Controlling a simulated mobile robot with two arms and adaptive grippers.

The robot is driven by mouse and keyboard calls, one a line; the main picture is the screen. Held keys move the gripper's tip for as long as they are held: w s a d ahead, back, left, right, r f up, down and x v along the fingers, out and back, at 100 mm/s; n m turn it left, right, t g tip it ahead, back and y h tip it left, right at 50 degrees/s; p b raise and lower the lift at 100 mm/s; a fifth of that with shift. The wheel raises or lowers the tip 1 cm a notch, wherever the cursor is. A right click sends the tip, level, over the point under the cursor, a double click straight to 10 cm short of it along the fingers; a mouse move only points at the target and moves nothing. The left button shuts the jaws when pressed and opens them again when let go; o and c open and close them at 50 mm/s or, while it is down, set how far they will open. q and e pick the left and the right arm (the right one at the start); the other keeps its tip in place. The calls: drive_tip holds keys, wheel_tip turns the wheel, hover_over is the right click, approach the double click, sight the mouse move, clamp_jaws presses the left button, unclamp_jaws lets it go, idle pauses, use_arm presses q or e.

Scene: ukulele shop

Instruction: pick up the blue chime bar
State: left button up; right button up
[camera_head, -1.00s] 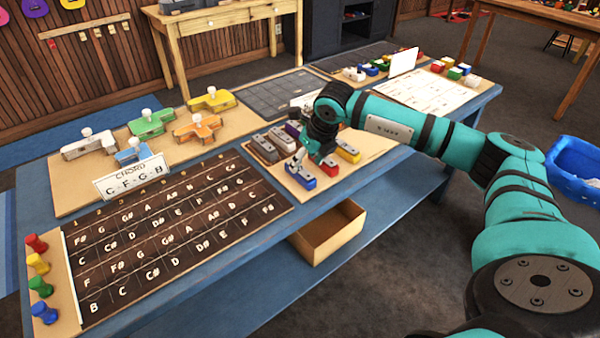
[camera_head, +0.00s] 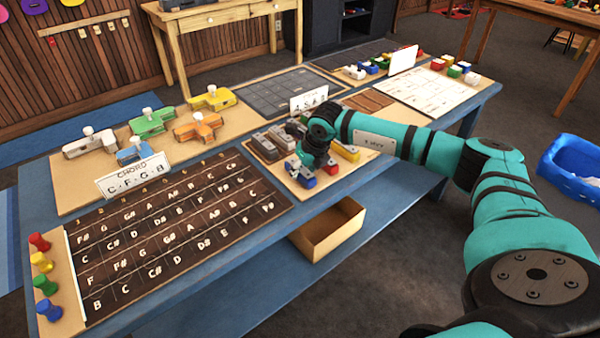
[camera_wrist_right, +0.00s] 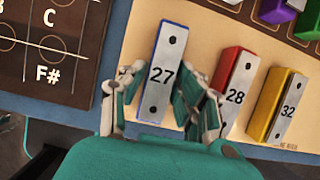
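The blue chime bar (camera_wrist_right: 163,72) has a silver plate marked 27 and lies on the light wooden board in the right wrist view. In the head view the blue bar (camera_head: 306,181) shows at the board's front edge, partly covered by my right gripper (camera_head: 302,163). In the wrist view my right gripper (camera_wrist_right: 160,92) is open, with one finger on each side of the bar. The right finger is close against it, and a small gap shows on the left. Whether either finger touches is unclear. My left gripper is out of view.
A red bar (camera_wrist_right: 237,90) marked 28 is close to the right finger, with a yellow bar (camera_wrist_right: 279,105) marked 32 beyond. The dark lettered board (camera_head: 170,235) lies to the left. An open wooden box (camera_head: 330,230) is below the table's front edge.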

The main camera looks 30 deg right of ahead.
clamp_jaws()
drive_tip(key=shift+r, duration=0.1)
